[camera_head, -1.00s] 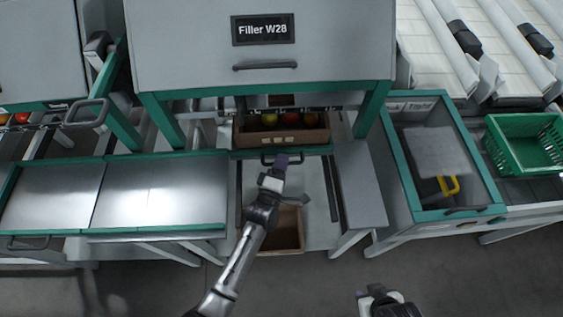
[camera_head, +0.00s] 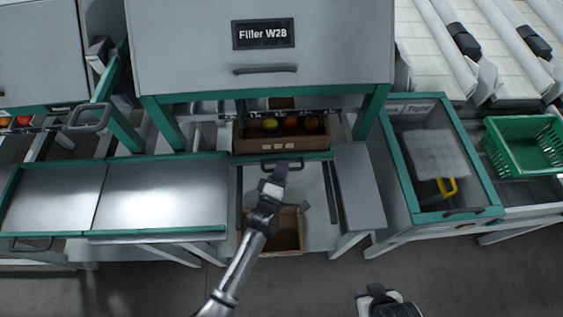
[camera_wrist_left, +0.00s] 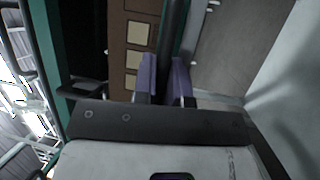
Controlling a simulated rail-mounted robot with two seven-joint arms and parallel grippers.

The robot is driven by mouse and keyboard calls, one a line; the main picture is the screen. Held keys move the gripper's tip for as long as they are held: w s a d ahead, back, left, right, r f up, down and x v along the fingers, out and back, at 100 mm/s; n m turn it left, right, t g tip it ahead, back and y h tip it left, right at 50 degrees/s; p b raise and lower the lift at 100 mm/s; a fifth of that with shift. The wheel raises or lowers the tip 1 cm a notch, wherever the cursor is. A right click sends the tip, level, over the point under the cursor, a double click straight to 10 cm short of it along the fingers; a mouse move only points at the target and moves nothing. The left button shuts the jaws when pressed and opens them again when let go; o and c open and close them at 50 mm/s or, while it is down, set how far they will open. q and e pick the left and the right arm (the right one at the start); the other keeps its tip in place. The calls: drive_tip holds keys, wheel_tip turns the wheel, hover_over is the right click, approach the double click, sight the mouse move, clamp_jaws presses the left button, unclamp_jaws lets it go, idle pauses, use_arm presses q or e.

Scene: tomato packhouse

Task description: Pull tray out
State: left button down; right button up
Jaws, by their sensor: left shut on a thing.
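The tray (camera_head: 310,156) is under the filler, with a green front edge and a dark bar handle (camera_head: 265,164). A brown cardboard box (camera_head: 262,143) with several red, orange and yellow-green tomatoes stands on it. My left gripper (camera_head: 281,167) is at the handle. In the left wrist view its purple fingertips (camera_wrist_left: 166,80) are shut on the dark handle bar (camera_wrist_left: 173,35), with the box's brown side (camera_wrist_left: 118,45) beyond. My right gripper (camera_head: 383,300) shows only partly at the bottom edge; its fingers are not clear.
The filler housing (camera_head: 200,60) labelled "Filler W28" is above the tray. An open brown box (camera_head: 287,236) lies lower, below the tray's front. Steel-topped benches (camera_head: 160,190) stand left. A green-framed bin (camera_head: 395,165) and a green crate (camera_head: 510,165) stand right. Grey floor is clear in front.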

use_arm(q)
drive_tip(key=s+d+p, duration=0.1)
drive_tip(key=s+p, duration=0.6)
drive_tip(key=s, duration=1.3)
drive_tip(key=shift+d, duration=0.25)
drive_tip(key=c, duration=1.2)
unclamp_jaws()
drive_tip(key=v, duration=1.3)
drive_tip(key=shift+s+a+f+p, duration=0.1)
drive_tip(key=shift+s+f+p, duration=0.05)
drive_tip(key=shift+s+p, duration=0.2)
